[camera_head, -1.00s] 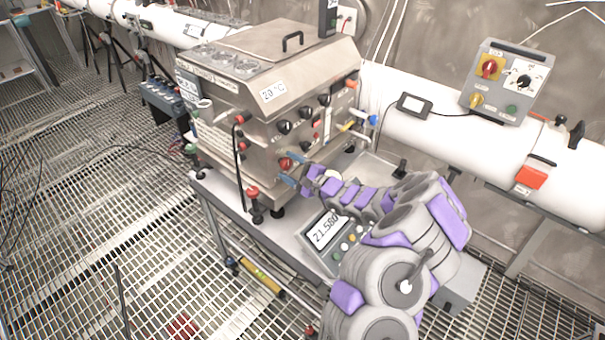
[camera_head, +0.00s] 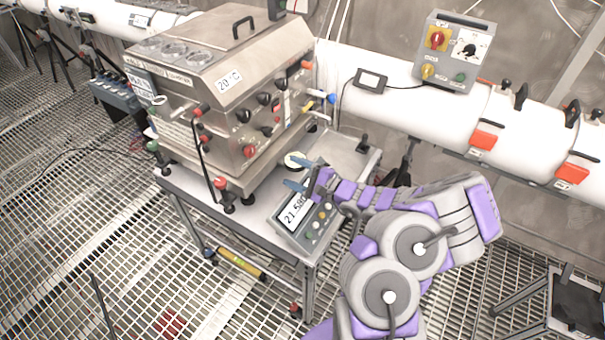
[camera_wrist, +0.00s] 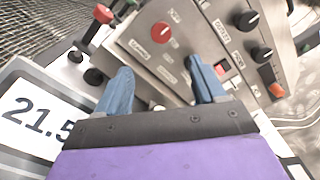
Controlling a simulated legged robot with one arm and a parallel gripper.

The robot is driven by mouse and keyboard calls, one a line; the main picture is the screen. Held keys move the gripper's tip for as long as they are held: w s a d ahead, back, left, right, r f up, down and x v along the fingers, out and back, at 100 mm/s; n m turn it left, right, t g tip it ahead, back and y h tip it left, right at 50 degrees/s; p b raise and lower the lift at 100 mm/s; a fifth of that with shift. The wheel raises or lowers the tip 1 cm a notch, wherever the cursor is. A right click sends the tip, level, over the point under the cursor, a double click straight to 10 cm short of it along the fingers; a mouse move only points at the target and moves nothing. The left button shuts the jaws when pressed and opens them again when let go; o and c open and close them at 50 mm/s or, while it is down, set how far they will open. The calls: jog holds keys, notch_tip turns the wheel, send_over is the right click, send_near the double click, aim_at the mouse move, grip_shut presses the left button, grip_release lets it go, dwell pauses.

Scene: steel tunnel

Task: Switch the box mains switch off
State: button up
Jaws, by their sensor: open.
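The steel box (camera_head: 220,95) stands on a cart at left centre. A round red knob (camera_head: 249,151) is low on its front panel. In the wrist view the same red knob (camera_wrist: 161,32) lies beyond the fingertips, with small labels around it, one looking like OFF. My gripper (camera_head: 298,174) is open and empty, with two blue fingers. It hovers over the cart to the right of the red knob, apart from it. In the wrist view my gripper (camera_wrist: 162,78) points at the panel, and the knob is between and past the fingers.
A scale display (camera_head: 297,210) is under my gripper on the cart (camera_head: 235,225). Black knobs (camera_head: 264,99) sit higher on the panel. A grey control box (camera_head: 452,52) with a red-and-yellow switch stands on the white pipe (camera_head: 420,90).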

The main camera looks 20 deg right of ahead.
jog(key=shift+v, duration=1.15)
jog(key=s+a+r+n+g+y, duration=0.3)
jog(key=s+a+r+n+g, duration=0.25)
jog(key=a, duration=0.45)
jog(key=s+a+r+n+g+y, duration=0.3)
jog(key=a+r+n+g, duration=0.25)
jog(key=a+r, duration=0.35)
jog(key=s+a+r+n+g+h, duration=0.2)
jog(key=s+a+n+g+h, duration=0.3)
jog(key=s, duration=0.7)
jog(key=s+d+n+h, duration=0.1)
jog(key=s+d+h, duration=1)
jog(key=s, duration=0.6)
jog(key=d+f, duration=0.1)
jog(key=d, duration=0.1)
jog(key=shift+s+d+h, duration=0.15)
jog(key=shift+d+h, duration=0.1)
jog(key=shift+h, duration=0.05)
